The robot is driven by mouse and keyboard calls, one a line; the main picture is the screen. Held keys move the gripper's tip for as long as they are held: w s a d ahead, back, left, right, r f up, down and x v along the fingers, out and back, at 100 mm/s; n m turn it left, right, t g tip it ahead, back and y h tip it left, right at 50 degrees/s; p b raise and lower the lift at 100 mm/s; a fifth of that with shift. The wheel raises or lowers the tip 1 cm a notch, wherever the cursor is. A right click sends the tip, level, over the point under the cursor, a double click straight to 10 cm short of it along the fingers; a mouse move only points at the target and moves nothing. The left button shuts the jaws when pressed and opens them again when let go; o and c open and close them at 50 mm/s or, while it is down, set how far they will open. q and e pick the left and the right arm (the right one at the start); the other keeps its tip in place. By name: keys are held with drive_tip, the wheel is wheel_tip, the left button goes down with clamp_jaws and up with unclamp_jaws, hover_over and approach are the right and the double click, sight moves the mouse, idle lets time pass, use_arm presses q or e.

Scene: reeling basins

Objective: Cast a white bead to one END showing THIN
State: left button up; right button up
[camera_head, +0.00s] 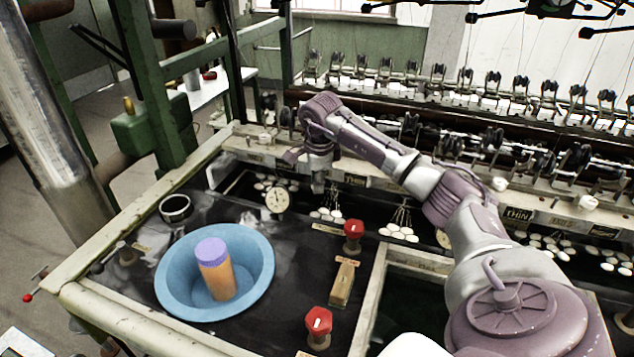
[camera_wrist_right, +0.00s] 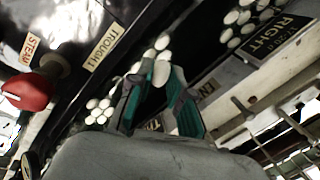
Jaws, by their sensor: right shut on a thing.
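My right gripper (camera_head: 318,182) reaches over the dark trough at the far side of the bench, pointing down in front of the row of reels. In the right wrist view its teal-padded fingers (camera_wrist_right: 160,88) are closed around a small white bead (camera_wrist_right: 161,72). More white beads lie in clusters in the dark trough, one cluster near the gripper (camera_head: 326,214) and others to the right (camera_head: 398,233). A plate reading THIN (camera_head: 517,214) is on the rail at the right. My left gripper is not in view.
A blue basin (camera_head: 172,290) holds an orange jar with a purple lid (camera_head: 214,268). Red knobs (camera_head: 353,229) (camera_head: 318,321) and a round dial (camera_head: 276,200) stand on the black bench top. Thin threads rise from the bead clusters to the reels.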

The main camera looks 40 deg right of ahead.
wheel_tip(320, 180, down, 6)
drive_tip(key=b, duration=0.5)
drive_tip(key=shift+f, duration=0.2)
drive_tip(key=shift+s, duration=0.1)
drive_tip(key=o, duration=0.7)
drive_tip(key=r, duration=0.4)
drive_tip(key=s+a+r, duration=0.1)
drive_tip(key=r, duration=0.3)
drive_tip(key=s+r, duration=0.1)
drive_tip(key=r, duration=0.2)
drive_tip(key=shift+a+r, duration=0.15)
drive_tip(key=shift+r, duration=0.25)
